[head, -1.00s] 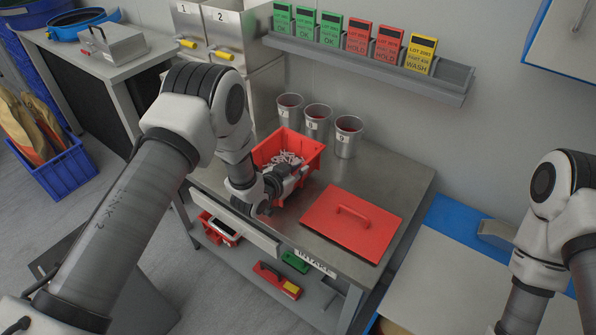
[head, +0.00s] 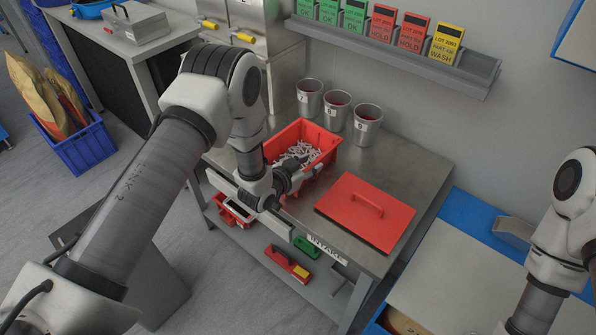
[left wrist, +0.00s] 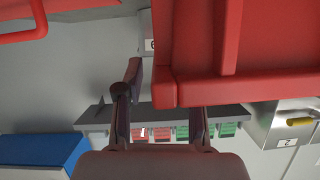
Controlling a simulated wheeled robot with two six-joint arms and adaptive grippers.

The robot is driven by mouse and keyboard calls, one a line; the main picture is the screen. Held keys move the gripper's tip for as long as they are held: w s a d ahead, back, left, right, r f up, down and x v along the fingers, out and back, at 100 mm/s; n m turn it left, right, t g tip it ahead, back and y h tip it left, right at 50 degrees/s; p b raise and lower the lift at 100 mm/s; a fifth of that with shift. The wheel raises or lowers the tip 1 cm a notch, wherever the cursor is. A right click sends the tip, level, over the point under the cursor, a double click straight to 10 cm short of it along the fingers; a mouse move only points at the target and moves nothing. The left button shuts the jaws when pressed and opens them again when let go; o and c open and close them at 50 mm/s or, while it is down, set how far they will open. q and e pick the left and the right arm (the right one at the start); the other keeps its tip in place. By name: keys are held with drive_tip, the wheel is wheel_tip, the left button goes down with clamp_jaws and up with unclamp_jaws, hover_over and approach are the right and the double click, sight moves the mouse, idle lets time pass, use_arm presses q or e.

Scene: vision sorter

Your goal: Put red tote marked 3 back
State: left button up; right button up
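A red tote (head: 328,157) holding loose white parts stands open on the steel table, in front of the cups. It also shows close up in the left wrist view (left wrist: 250,85). No number is readable on it. My left gripper (head: 305,180) is at the tote's near right side. In the left wrist view its fingers (left wrist: 165,110) are apart, with a tote corner between them and a gap beside the left finger. The right finger's end is hidden by the tote. My right arm is at the right edge, its gripper out of frame.
A red lid (head: 365,210) with a handle lies right of the tote. Three metal cups (head: 338,108) stand behind. A wall rack (head: 400,58) holds coloured cards. Red and green items lie on the lower shelf (head: 262,250). Steel bins stand at the back left.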

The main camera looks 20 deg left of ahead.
use_arm(q)
drive_tip(key=b+v, duration=0.2)
drive_tip(key=v, duration=0.7)
drive_tip(key=s+a+f+n+g+y, duration=0.15)
drive_tip(key=s+f+g, duration=0.35)
drive_tip(key=s+f, duration=0.6)
drive_tip(key=s+a+f+n+g+y, duration=0.1)
drive_tip(key=s+f+n+g, duration=0.1)
drive_tip(key=s, duration=0.8)
drive_tip(key=s+a+f+n+g+y, duration=0.1)
drive_tip(key=s+f+g, duration=0.3)
drive_tip(key=s, duration=0.7)
drive_tip(key=shift+n+g+y, duration=0.35)
drive_tip(key=shift+g+y, duration=0.1)
drive_tip(key=shift+g, duration=0.75)
